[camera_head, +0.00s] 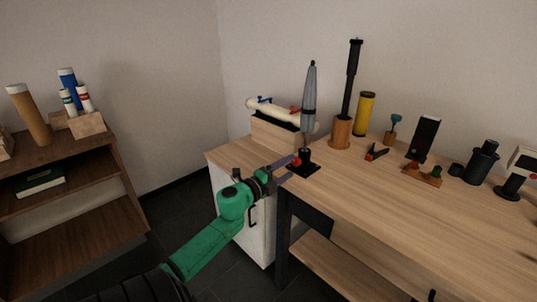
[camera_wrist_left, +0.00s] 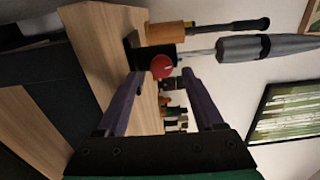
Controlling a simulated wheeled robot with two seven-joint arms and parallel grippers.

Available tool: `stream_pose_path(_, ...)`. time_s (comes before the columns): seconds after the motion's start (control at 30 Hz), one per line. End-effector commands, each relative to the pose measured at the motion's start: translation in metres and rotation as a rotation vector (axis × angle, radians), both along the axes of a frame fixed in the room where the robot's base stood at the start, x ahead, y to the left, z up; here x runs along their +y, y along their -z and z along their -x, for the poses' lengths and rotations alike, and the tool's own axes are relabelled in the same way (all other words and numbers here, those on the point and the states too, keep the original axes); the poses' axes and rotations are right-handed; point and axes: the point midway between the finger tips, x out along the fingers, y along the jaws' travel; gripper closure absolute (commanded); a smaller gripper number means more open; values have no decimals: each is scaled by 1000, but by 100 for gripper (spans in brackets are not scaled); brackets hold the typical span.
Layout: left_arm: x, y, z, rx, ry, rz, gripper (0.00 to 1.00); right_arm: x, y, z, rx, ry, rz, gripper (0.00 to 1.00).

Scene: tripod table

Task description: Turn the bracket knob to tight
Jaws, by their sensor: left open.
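The red bracket knob (camera_head: 296,163) is on the near left side of a small black bracket (camera_head: 305,157) at the left end of the workbench. A closed grey umbrella (camera_head: 309,100) rises from this bracket. My left gripper (camera_head: 284,170) is open, with its fingers pointing at the knob. In the left wrist view the round red knob (camera_wrist_left: 162,66) shows between and just beyond the fingertips of the left gripper (camera_wrist_left: 161,74). I cannot tell whether a finger touches it. My right gripper is not in view.
A wooden cradle (camera_head: 280,138) with a rolled tube stands behind the bracket. The bench's front stretch (camera_head: 400,205) is clear. A shelf (camera_head: 70,160) stands left.

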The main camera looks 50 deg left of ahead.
Motion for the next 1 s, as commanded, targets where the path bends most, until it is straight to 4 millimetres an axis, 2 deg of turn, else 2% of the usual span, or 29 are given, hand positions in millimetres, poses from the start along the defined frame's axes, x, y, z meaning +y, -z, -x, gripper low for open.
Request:
stream_pose_path(0.5,-3,0,116,1,-2,1,31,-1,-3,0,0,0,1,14)
stream_pose_path(0.63,-3,-1,128,-1,0,-1,31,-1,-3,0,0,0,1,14)
stream_pose_path(1.0,-3,-2,128,-1,0,-2,31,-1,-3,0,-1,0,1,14)
